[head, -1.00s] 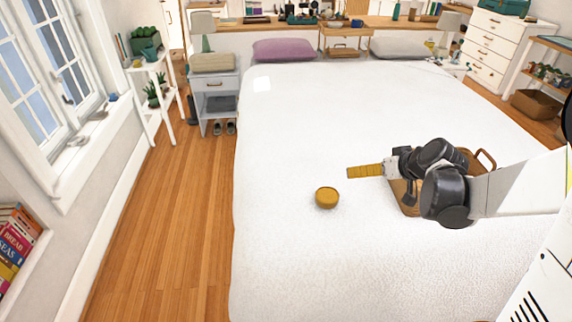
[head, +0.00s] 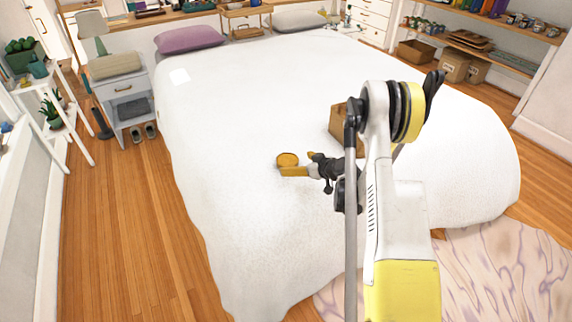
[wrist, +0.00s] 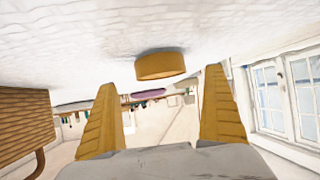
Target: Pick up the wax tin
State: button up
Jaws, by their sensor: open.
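The wax tin (head: 287,159) is a short, round, amber-yellow tin lying flat on the white bed. My gripper (head: 296,163) is low over the bed beside it, its yellow fingers pointing at the tin; one finger overlaps the tin's near edge in the head view. In the wrist view, which is upside down, the tin (wrist: 160,67) appears between and a little beyond the spread fingertips of my gripper (wrist: 161,80). The gripper is open with nothing held. I cannot tell whether a finger touches the tin.
The bed (head: 220,190) is clear left of the tin. Pillows (head: 188,38) lie at its far end.

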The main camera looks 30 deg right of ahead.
aim_at(288, 160)
jog(key=b+x, duration=0.2)
jog(key=x, duration=0.4)
jog(key=shift+w+r+b, duration=0.15)
jog(key=shift+b, duration=0.25)
jog(key=shift+r, duration=0.1)
jog(key=c, duration=1.4)
